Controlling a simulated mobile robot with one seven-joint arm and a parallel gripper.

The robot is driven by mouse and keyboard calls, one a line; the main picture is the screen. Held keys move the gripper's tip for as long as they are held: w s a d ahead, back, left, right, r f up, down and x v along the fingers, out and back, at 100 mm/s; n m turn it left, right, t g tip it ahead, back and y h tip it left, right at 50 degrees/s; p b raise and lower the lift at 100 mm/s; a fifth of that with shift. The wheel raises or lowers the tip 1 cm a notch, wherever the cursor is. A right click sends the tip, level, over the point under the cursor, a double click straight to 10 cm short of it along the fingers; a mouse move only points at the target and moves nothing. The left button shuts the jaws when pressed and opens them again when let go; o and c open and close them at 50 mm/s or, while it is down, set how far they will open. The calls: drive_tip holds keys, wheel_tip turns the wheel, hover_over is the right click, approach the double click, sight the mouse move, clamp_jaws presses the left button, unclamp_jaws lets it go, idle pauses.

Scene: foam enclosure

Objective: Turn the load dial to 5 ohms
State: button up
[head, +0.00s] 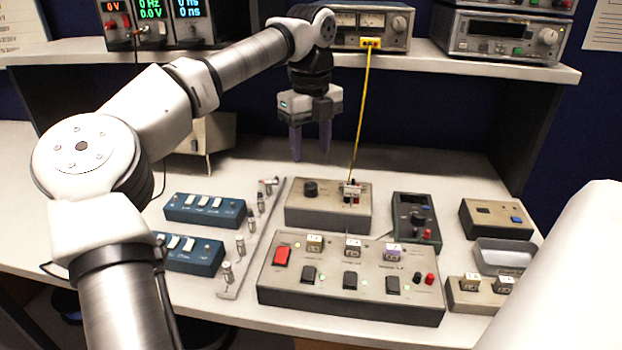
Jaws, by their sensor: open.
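My gripper (311,152) points down with its two purple fingers apart and nothing between them. It hangs in the air above the back of the bench. A grey box (325,212) with a black round knob (310,188) on its top lies below and in front of it. A dark handheld-style unit (430,205) with its own round knob (417,220) sits to the right of that box. I cannot read the markings around either knob, so I cannot tell which is the load dial or where it points.
A yellow lead (361,115) runs from the shelf instrument (365,28) down to the grey box, right of my gripper. A larger switch panel (345,285) lies in front. Blue switch boxes (205,209) lie left; a grey tray (500,258) lies right. The shelf edge (480,65) overhangs behind.

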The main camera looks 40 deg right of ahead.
sight(311, 185)
wheel_tip(311, 185, down, 8)
drive_tip(key=shift+f, duration=0.1)
idle(0.4)
drive_tip(key=c, duration=1)
